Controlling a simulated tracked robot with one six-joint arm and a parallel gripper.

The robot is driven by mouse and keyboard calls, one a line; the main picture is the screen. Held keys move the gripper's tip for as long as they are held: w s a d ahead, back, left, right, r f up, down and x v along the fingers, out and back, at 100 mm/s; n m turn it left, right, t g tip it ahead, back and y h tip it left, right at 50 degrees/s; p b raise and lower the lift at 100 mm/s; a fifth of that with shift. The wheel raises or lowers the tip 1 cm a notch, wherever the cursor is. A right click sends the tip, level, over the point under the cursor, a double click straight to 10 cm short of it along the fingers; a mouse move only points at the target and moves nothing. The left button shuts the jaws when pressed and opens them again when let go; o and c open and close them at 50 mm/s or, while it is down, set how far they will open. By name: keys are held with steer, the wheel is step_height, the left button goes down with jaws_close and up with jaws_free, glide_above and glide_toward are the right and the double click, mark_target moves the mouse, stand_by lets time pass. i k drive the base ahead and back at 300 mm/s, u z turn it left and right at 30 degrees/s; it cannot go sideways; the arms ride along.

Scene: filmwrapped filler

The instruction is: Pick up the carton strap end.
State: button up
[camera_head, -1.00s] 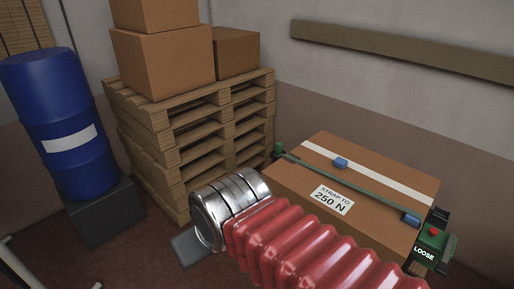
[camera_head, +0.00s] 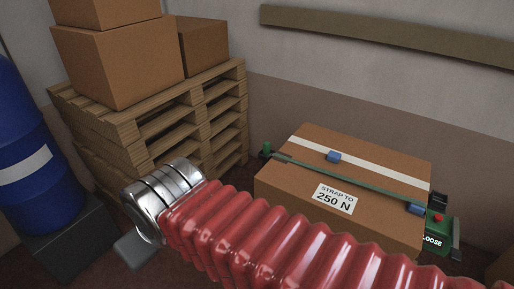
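The brown carton (camera_head: 289,190) stands at the right, with white tape along its top and a label reading "STRAP TO 250 N". A thin green strap (camera_head: 365,182) runs across its top. One blue piece (camera_head: 333,156) is on the top near the tape, another (camera_head: 416,208) at the right end of the strap. I cannot tell which is the strap end. A green device (camera_head: 436,226) with a red button and the word "LOOSE" is at the carton's right. My gripper (camera_head: 134,251) shows only as a grey part below my arm's metal cuff, left of the carton and apart from it in the picture; its fingers are hidden.
Stacked pallets (camera_head: 170,119) bearing cardboard boxes (camera_head: 120,60) stand behind on the left. A blue barrel (camera_head: 30,160) on a dark block (camera_head: 65,235) is at the far left. A wooden rail (camera_head: 380,35) runs along the wall. My red-sleeved arm covers the lower middle.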

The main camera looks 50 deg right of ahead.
mark_target(266, 146)
steer(key=z, duration=0.2)
steer(key=i, duration=0.75)
steer(key=z, duration=0.65)
steer(key=i, duration=0.55)
steer(key=z, duration=0.3)
